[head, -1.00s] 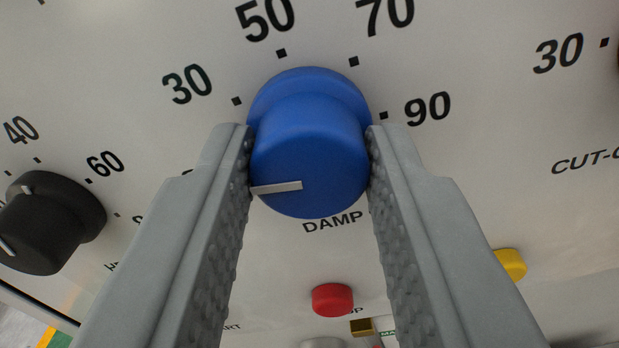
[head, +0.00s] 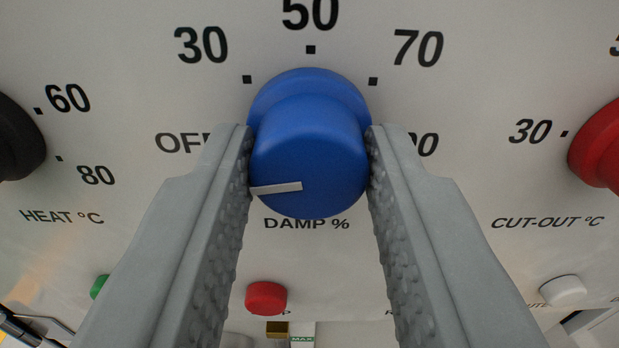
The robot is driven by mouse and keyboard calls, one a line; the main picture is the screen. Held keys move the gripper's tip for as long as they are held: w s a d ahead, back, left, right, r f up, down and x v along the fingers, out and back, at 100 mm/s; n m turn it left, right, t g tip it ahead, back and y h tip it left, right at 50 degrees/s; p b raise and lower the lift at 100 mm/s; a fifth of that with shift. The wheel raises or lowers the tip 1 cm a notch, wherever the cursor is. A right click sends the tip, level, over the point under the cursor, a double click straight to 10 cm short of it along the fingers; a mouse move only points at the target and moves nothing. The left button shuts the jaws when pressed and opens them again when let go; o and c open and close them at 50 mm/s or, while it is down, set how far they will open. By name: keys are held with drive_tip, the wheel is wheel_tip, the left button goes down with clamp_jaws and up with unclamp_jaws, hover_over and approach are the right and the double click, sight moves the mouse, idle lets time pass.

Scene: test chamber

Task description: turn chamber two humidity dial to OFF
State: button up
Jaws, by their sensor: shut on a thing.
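The blue humidity dial (head: 310,135), above the label DAMP %, fills the middle of the head view. My gripper (head: 310,165) is shut on it, with one grey finger on each side. The dial's white pointer line (head: 277,187) points left and very slightly down in the picture, toward the side of the OFF label (head: 180,143). The left finger partly covers OFF and hides its mark. The 30, 50 and 70 marks show above the dial; the right finger partly covers 90. No chamber number shows.
A black HEAT dial (head: 15,140) is at the left edge and a red CUT-OUT dial (head: 598,148) at the right. Below are a red button (head: 266,298), a green button (head: 99,287) and a white button (head: 563,290). Bare panel lies between the dials.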

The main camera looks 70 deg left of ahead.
drive_tip(key=shift+r, duration=0.1)
drive_tip(key=o, duration=1)
drive_tip(key=shift+a, duration=0.1)
drive_tip(key=v, duration=1.7)
